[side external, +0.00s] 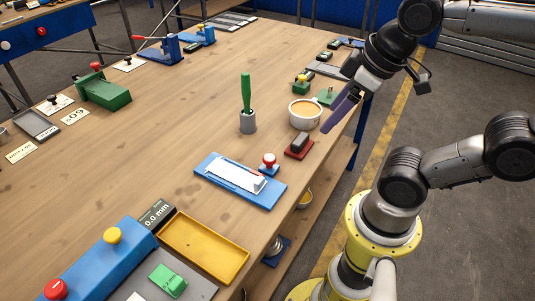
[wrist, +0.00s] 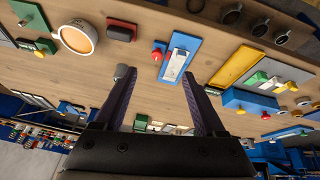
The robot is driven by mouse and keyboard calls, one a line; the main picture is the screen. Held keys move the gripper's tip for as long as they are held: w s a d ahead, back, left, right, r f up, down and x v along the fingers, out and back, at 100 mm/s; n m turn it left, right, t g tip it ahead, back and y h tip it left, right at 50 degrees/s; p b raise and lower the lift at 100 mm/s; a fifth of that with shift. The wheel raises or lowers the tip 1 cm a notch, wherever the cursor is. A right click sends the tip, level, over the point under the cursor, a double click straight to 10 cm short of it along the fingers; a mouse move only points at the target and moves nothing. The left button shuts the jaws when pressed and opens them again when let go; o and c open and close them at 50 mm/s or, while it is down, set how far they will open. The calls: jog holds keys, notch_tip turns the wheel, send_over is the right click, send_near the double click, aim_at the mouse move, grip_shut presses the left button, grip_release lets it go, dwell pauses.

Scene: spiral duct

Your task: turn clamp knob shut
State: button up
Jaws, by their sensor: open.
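A red round knob (side external: 268,159) stands on a small blue and white base at the right edge of a blue plate (side external: 262,197) that carries a white strip (side external: 232,175). In the wrist view the red knob (wrist: 157,53) is just left of the blue plate (wrist: 178,70), beyond the fingertips. I cannot tell how far the knob is turned. My gripper (side external: 329,124) is open and empty, above the table's right edge by the cup, apart from the knob. Its two dark purple fingers (wrist: 158,73) are spread wide in the wrist view.
A green-handled tool (side external: 246,98) stands upright in a grey holder. A yellow tray (side external: 204,246) and blue button box (side external: 100,266) are nearer.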

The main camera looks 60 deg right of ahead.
jog(key=w+r+n+g, duration=0.2)
jog(key=w+r+n, duration=0.1)
jog(key=w, duration=0.1)
jog(key=n+g+h, duration=0.2)
jog(key=n+g, duration=0.1)
jog(key=g, duration=0.2)
send_over(269, 157)
jog(key=w+a, duration=0.2)
notch_tip(269, 157, down, 4)
jog(key=shift+n+g+h, duration=0.4)
jog(key=shift+n+g, duration=0.2)
jog(key=f, duration=0.5)
jog(key=s+d+f, duration=0.1)
jog(key=f, duration=1.1)
jog(key=shift+s+d+f, duration=0.15)
jog(key=shift+s+f, duration=0.1)
jog(key=shift+s, duration=0.05)
grip_shut()
